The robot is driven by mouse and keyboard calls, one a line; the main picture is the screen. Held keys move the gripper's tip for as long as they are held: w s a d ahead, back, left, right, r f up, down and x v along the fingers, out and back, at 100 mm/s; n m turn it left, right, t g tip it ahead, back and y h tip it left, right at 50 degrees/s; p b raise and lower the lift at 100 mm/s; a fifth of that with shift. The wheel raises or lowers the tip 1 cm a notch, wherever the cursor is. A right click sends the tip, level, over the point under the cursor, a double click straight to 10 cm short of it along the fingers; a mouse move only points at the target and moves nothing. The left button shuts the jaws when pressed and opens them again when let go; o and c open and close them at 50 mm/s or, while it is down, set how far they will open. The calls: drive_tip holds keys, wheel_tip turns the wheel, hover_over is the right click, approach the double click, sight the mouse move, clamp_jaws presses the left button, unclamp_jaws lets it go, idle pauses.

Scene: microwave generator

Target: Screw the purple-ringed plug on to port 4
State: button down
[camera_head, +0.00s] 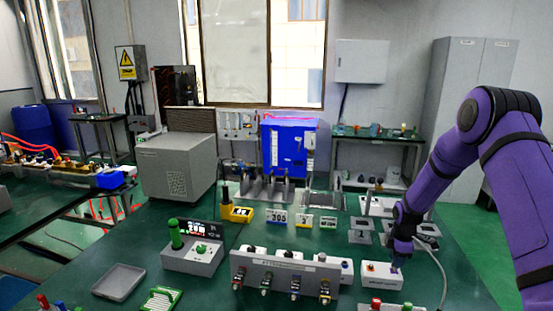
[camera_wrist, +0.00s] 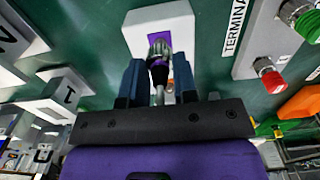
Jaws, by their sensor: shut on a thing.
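My gripper (camera_head: 398,256) is low over the right part of the bench, at a white box (camera_head: 382,277). In the wrist view its two fingers (camera_wrist: 159,85) are shut on a plug (camera_wrist: 158,48) with a grey metal head and a dark body. A purple patch shows around the plug on a white block (camera_wrist: 135,30) behind it. I cannot tell whether the plug is seated there or clear of it. The grey port panel (camera_head: 280,268) stands left of my gripper, with several coloured ports along its front. Its port numbers are too small to read.
A terminal box (camera_head: 388,306) with red and green knobs lies close in front of the white box. A grey unit with a green knob (camera_head: 192,257) and a grey tray (camera_head: 118,282) stand at left. Number cards (camera_head: 277,216) stand behind the panel.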

drive_tip(key=shift+r, duration=2.1)
drive_tip(key=shift+s+d+f, duration=0.1)
drive_tip(key=shift+s+d, duration=0.65)
drive_tip(key=shift+s, duration=0.25)
drive_tip(key=shift+s+d+f, duration=0.1)
drive_tip(key=shift+s+d, duration=0.65)
drive_tip(key=shift+s, duration=0.25)
drive_tip(key=shift+s+d, duration=0.1)
drive_tip(key=shift+d, duration=0.05)
drive_tip(key=shift+s+d+f, duration=0.1)
drive_tip(key=shift+s+d, duration=0.6)
drive_tip(key=shift+s, duration=0.25)
drive_tip(key=shift+s+d+f, duration=0.1)
drive_tip(key=shift+s+d, duration=0.6)
drive_tip(key=shift+s, duration=0.2)
drive_tip(key=shift+s+d+f, duration=0.1)
drive_tip(key=shift+s+d, duration=0.65)
drive_tip(key=shift+s, duration=0.25)
drive_tip(key=shift+s+d+f, duration=0.1)
drive_tip(key=shift+s+d, duration=0.65)
drive_tip(key=shift+s, duration=0.2)
